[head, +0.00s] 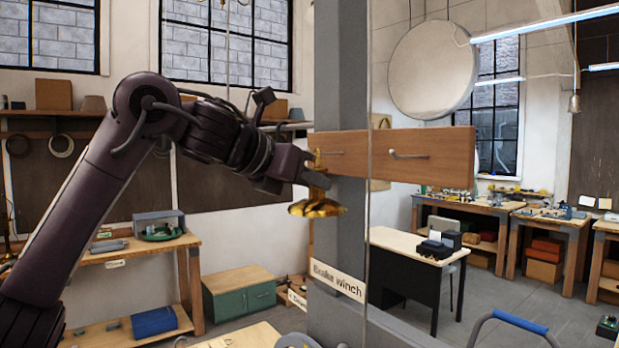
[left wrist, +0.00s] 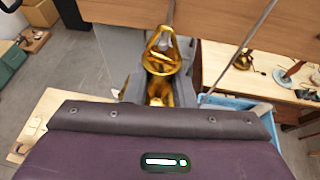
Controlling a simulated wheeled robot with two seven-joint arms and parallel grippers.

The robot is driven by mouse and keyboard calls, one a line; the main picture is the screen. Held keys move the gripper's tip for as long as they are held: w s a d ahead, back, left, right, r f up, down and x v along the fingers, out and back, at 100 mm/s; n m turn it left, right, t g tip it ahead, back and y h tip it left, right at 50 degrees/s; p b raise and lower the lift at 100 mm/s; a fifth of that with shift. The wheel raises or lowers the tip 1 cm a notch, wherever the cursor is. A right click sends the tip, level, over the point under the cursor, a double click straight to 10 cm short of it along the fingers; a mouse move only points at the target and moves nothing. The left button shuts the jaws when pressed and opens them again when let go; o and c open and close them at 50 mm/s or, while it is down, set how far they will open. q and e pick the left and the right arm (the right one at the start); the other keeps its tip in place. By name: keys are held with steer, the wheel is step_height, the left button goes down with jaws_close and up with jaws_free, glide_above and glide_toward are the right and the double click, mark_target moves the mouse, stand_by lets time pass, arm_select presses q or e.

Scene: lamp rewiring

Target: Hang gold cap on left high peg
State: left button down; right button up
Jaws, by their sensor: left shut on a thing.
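The gold cap (head: 317,208) is in my left gripper (head: 312,180), with its wide rim down and its loop at the top, close in front of the grey post. The loop of the gold cap (left wrist: 162,50) shows in the left wrist view, near the edge of the wooden board. The wooden peg board (head: 440,156) crosses the post and bears metal pegs. The left peg (head: 328,152) sticks out just above the cap. I cannot tell whether the loop is around the peg or only beside it. My right gripper is not in view.
The grey post (head: 344,60) stands right behind the cap, with a thin cable running down beside it. A "Brake winch" label (head: 338,280) is on it lower down. A black-legged desk (head: 400,243) and workbenches stand farther back.

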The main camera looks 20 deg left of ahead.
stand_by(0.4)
arm_select(q)
steer(key=c, duration=1.1)
jaws_free()
steer(key=shift+c, duration=0.2)
steer(key=shift+s+a, duration=0.15)
steer(key=shift+s, duration=0.1)
steer(key=b+v, duration=0.2)
steer(key=v, duration=0.5)
steer(key=shift+s, duration=0.2)
steer(key=shift+w+r, duration=0.1)
steer(key=shift+w, duration=0.05)
